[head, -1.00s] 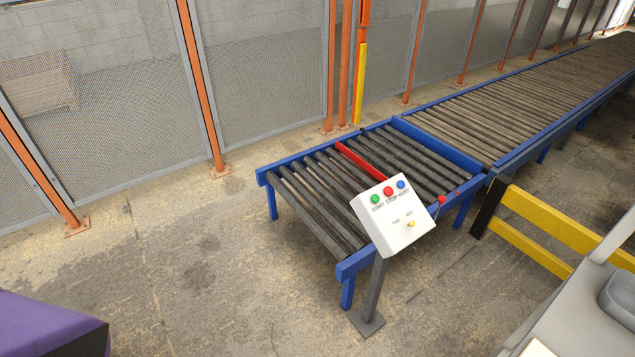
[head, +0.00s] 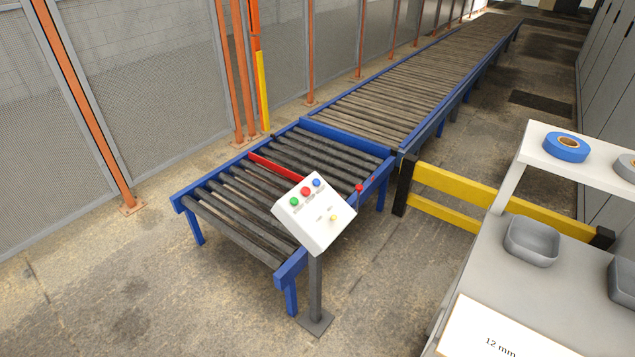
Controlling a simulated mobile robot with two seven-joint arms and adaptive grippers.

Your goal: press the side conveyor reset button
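A white control box (head: 313,215) stands on a grey post in front of the blue-framed side conveyor (head: 285,272). Its tilted face carries a green button (head: 294,202), a red button (head: 306,191) and a blue button (head: 317,182) in a row along the top edge. A small yellow knob (head: 333,218) sits lower on the face. The printed labels are too small to read now. Neither of my grippers is in view.
A yellow barrier (head: 450,186) stands right of the conveyor. A grey-white bench with a bin (head: 531,240) and a shelf holding a blue tape roll (head: 566,147) fills the lower right. Mesh fencing (head: 165,95) runs behind the conveyor. The floor at lower left is clear.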

